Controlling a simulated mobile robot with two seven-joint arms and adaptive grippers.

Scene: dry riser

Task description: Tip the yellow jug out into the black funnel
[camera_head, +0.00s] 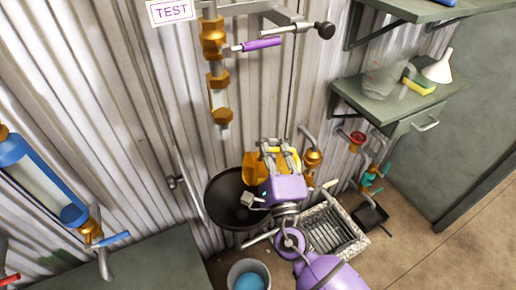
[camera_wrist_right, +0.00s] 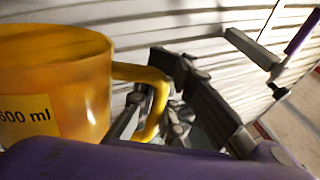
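The yellow jug (camera_head: 257,170) is in the air at the right rim of the black funnel (camera_head: 226,199), close to the wall, partly hidden by my right gripper. In the wrist view the jug (camera_wrist_right: 60,75) shows a "600 ml" label, and its handle (camera_wrist_right: 155,78) runs between the fingers. My right gripper (camera_head: 282,150) is shut on this handle; it also shows in the wrist view (camera_wrist_right: 155,100). I cannot tell what the jug contains or how far it is tilted. The visible funnel bowl is dark and looks empty. My left gripper is not in view.
A brass pipe with a sight glass (camera_head: 219,98) and a purple-handled valve (camera_head: 262,44) hang above the funnel. A grey bucket with blue inside (camera_head: 248,272) stands below. A grated drain box (camera_head: 333,230) and a shelf (camera_head: 400,105) are to the right.

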